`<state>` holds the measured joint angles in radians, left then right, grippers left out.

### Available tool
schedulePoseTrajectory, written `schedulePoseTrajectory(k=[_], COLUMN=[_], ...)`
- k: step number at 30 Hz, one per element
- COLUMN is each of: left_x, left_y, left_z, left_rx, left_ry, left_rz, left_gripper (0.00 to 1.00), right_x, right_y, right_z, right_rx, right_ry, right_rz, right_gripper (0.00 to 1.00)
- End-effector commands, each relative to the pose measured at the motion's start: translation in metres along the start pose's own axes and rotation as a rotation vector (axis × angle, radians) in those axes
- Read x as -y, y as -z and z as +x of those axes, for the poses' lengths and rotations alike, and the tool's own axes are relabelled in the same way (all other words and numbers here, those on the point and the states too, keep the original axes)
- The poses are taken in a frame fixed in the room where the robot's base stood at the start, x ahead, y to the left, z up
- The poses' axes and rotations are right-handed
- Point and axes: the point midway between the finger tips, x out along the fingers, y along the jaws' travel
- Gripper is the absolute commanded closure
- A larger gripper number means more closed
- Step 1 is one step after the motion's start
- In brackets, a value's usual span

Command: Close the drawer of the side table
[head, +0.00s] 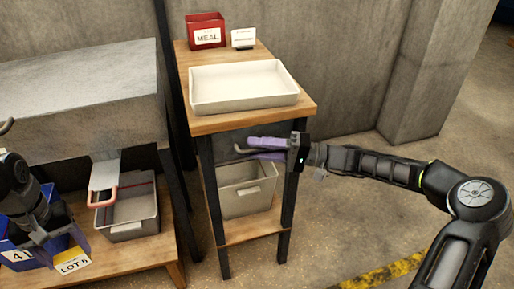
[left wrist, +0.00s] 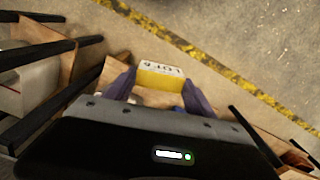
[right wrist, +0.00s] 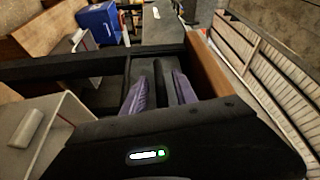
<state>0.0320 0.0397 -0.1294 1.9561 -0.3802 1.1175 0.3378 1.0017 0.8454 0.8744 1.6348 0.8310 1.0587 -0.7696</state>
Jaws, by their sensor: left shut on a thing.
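The side table (head: 203,123) has a wooden top on dark legs. A curved grey handle (head: 241,149) shows under its front edge. The drawer front is dim and partly behind my right gripper, so I cannot tell how far out it is. My right gripper (head: 262,148) comes in from the right, its purple fingers above and below the handle. In the right wrist view its fingers (right wrist: 159,90) stand apart with dark bars between them; grip contact is unclear. My left gripper (left wrist: 157,85) is shut on a yellow and white lot card (left wrist: 160,76), also at lower left in the head view (head: 72,263).
A white tray (head: 243,105), red MEAL box (head: 206,25) and white card (head: 243,38) stand on the side table. A grey bin (head: 248,199) sits on its lower shelf. A blue bin (head: 15,252) and another grey bin (head: 128,231) are at left. Open floor lies right.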

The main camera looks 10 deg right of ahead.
Motion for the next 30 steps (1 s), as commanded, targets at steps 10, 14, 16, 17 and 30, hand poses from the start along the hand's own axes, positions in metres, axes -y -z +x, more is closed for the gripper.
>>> schedulePoseTrajectory(k=[10,14,16,17,30], left_x=[0.0,0.0,0.0,0.0,0.0], left_y=[0.0,0.0,0.0,0.0,0.0], left_z=[-0.004,-0.007,-0.008,-0.009,-0.011], left_rx=[0.0,0.0,0.0,0.0,0.0], left_ry=[0.0,0.0,0.0,0.0,0.0], left_rz=[0.0,0.0,0.0,0.0,0.0], left_gripper=[0.79,0.79,0.79,0.79,0.79], right_x=[0.0,0.001,0.0,0.0,-0.001], right_y=[0.001,0.001,0.001,0.001,0.0], right_z=[-0.03,-0.056,-0.071,-0.077,-0.12], right_rx=[-0.002,-0.004,-0.003,-0.004,0.0], right_ry=[-0.003,-0.002,-0.002,-0.003,0.0], right_rz=[0.0,0.0,0.0,0.0,0.001], right_gripper=[0.66,0.66,0.66,0.66,0.66])
